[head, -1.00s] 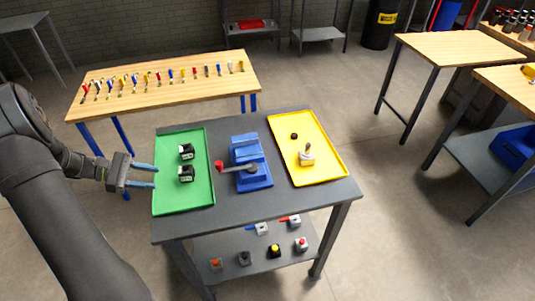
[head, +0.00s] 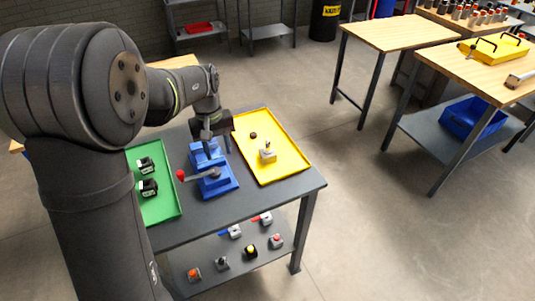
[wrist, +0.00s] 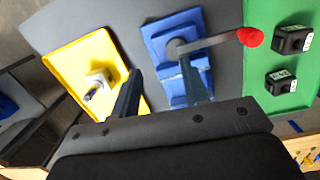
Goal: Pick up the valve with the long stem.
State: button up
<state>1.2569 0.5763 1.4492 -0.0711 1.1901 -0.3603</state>
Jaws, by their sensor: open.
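A pale valve (head: 267,154) with a stem standing up from its body sits on the yellow tray (head: 290,166). In the wrist view the valve (wrist: 101,78) lies left of my fingers, with its stem pointing down-left. My gripper (head: 216,140) is over the blue vise at the middle of the table, left of the yellow tray. In the wrist view my gripper (wrist: 160,68) is open, its two fingers apart with nothing held between them. More valves are on the lower shelf (head: 205,281), among them one with a red handle (head: 262,218); their stem lengths are hard to judge.
The blue vise (head: 220,187) has a lever with a red knob (head: 180,175). A green tray (head: 165,207) holds two black blocks. A small dark round part (head: 253,135) lies on the yellow tray. Bare grey tabletop (head: 270,194) lies in front of the yellow tray.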

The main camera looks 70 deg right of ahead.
aim_at(268, 142)
jog(key=s+d+r+m+t+h, duration=0.3)
jog(key=s+d+r+h, duration=0.35)
jog(key=s, duration=0.65)
jog(key=shift+y, duration=0.85)
jog(key=x, duration=0.4)
jog(key=d+x, duration=0.1)
jog(key=x, duration=0.3)
jog(key=d+r+x, duration=0.1)
jog(key=x, duration=0.3)
jog(key=shift+w+d+f, duration=0.1)
jog(key=shift+d+f, duration=0.1)
jog(key=shift+f, duration=0.1)
jog(key=shift+x, duration=2.65)
jog(key=shift+w+a, duration=0.15)
grip_shut()
